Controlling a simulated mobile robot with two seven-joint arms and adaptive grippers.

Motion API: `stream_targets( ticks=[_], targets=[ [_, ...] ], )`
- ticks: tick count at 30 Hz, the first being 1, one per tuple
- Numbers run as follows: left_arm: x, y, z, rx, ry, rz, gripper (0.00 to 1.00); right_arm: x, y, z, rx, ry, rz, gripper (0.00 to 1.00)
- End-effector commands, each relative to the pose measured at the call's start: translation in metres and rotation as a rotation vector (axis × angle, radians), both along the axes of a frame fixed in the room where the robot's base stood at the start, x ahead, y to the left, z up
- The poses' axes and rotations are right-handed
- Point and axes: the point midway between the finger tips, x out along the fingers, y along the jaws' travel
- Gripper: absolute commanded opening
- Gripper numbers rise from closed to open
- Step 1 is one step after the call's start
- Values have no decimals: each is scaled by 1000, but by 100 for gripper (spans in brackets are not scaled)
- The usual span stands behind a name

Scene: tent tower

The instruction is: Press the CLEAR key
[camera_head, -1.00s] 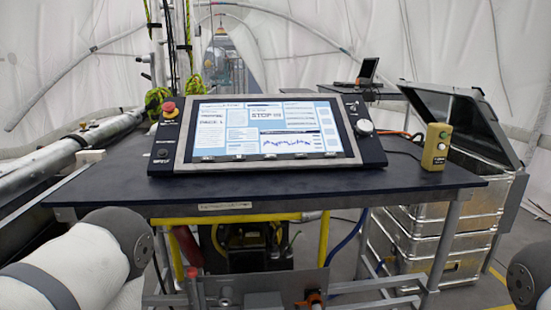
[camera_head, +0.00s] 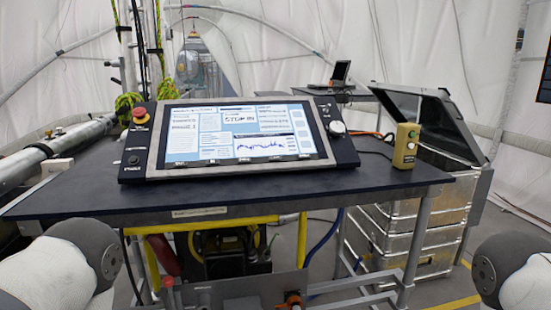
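A control console (camera_head: 240,137) with a lit screen (camera_head: 236,132) stands tilted on a dark table (camera_head: 300,195). The screen shows white panels, a large label that seems to read STOP IN, and a blue trace at the lower right. A row of small keys (camera_head: 250,158) runs along the screen's lower edge; their lettering is too small to read, so I cannot tell which is CLEAR. A red emergency button is at the console's left and a pale round knob at its right. Parts of my arms show at both lower corners, but neither gripper is in view.
A yellow box (camera_head: 406,146) with buttons stands on the table's right side. Metal cases (camera_head: 400,235), the top one with its lid open, stand right of the table. A laptop (camera_head: 335,75) is on a table behind. The tabletop before the console is clear.

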Motion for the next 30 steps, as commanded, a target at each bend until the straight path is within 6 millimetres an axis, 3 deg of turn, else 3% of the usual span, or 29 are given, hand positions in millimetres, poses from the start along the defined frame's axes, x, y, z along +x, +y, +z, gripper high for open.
stream_targets(
  ticks=[1, 7, 8, 30],
  targets=[
    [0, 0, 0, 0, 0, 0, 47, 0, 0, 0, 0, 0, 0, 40],
    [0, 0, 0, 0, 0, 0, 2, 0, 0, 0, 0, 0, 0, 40],
    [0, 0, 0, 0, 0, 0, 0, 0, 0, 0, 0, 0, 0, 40],
    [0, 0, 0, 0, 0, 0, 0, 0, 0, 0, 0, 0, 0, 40]
  ],
)
